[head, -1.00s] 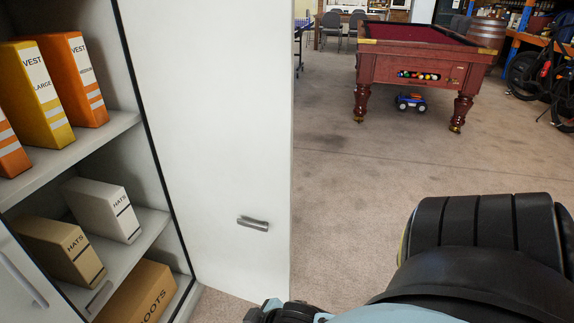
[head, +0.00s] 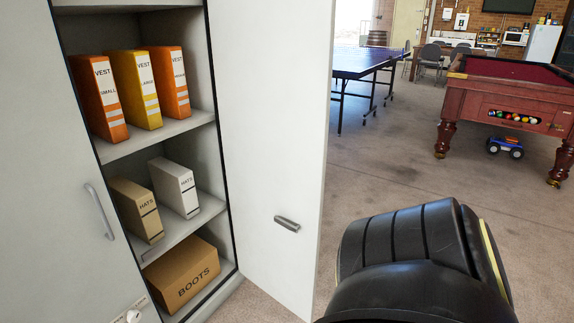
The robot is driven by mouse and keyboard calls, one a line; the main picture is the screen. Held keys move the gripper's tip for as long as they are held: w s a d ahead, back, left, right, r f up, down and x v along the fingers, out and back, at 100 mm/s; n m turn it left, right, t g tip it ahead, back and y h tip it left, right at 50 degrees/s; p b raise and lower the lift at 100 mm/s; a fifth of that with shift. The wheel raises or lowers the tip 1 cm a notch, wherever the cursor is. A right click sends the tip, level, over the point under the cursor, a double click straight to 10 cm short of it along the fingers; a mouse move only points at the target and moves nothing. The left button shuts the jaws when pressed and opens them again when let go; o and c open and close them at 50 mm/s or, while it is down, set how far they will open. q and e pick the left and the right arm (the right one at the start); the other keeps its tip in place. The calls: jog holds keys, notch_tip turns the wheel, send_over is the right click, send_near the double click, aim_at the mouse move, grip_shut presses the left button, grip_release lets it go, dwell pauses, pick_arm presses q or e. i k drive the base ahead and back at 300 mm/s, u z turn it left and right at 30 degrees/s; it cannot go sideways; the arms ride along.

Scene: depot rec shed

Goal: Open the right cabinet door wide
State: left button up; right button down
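The right cabinet door (head: 270,130) is swung open and stands well out from the cabinet, with its inner face in view. A small grey metal fitting (head: 287,223) sits on that face, low and toward the free edge. The left cabinet door (head: 50,190) is shut and has a grey bar handle (head: 100,211). A black, rounded part of my own arm fills the lower right of the head view, to the right of the door. Neither gripper can be made out in the head view now.
A pool table (head: 515,90) and a blue table-tennis table (head: 362,62) stand behind.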

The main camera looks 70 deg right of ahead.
aim_at(273, 60)
jog(key=z, duration=0.45)
jog(key=i, duration=0.9)
jog(key=z, duration=0.75)
